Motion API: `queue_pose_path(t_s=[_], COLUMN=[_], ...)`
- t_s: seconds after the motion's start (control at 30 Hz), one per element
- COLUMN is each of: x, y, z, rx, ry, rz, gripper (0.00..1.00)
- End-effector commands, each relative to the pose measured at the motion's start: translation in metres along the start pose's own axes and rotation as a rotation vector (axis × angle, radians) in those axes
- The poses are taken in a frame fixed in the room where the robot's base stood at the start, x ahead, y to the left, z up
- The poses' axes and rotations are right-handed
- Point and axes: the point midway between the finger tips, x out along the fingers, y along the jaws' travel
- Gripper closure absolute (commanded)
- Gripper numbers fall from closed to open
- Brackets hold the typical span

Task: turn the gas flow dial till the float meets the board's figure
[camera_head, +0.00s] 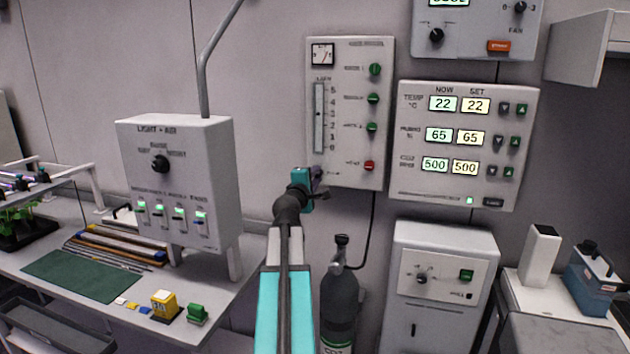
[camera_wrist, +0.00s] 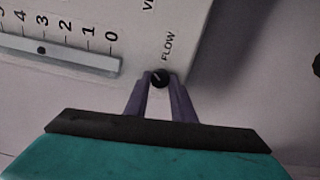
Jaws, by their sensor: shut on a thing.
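The grey gas panel (camera_head: 345,110) hangs on the wall with a vertical flow tube (camera_head: 319,115) numbered along its side. In the wrist view the tube (camera_wrist: 85,58) lies sideways, and its dark float (camera_wrist: 41,49) sits close to the 3 mark. The black flow dial (camera_wrist: 160,78) is beside the FLOW label, with a pale line on its face. My gripper (camera_wrist: 160,84) is shut on the dial, a purple finger on each side. In the head view my gripper (camera_head: 316,178) is at the panel's lower left and hides the dial. I cannot make out a board figure for the flow.
The display panel (camera_head: 465,145) with lit TEMP, humidity and CO2 figures hangs to the right. A light box (camera_head: 180,180) stands at the left. A dark gas cylinder (camera_head: 339,305) and a white cabinet (camera_head: 440,290) stand below.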

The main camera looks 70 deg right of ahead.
Motion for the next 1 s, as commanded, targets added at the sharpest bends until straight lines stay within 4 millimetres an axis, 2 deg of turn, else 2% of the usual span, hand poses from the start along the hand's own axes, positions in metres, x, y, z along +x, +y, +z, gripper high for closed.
queue_pose_path(t_s=[0.17,0.2,0.3,0.73,1.0], x=[0.000,0.000,0.000,-0.002,-0.019], y=[0.000,0.000,0.000,0.000,-0.001], z=[0.001,0.001,0.001,0.000,0.001], rx=[-0.001,-0.001,-0.001,-0.001,-0.001], ry=[-0.002,-0.002,-0.002,-0.001,-0.001], rz=[-0.001,-0.001,-0.001,-0.001,-0.001], gripper=[1.00,0.76,0.59,0.59,0.59])
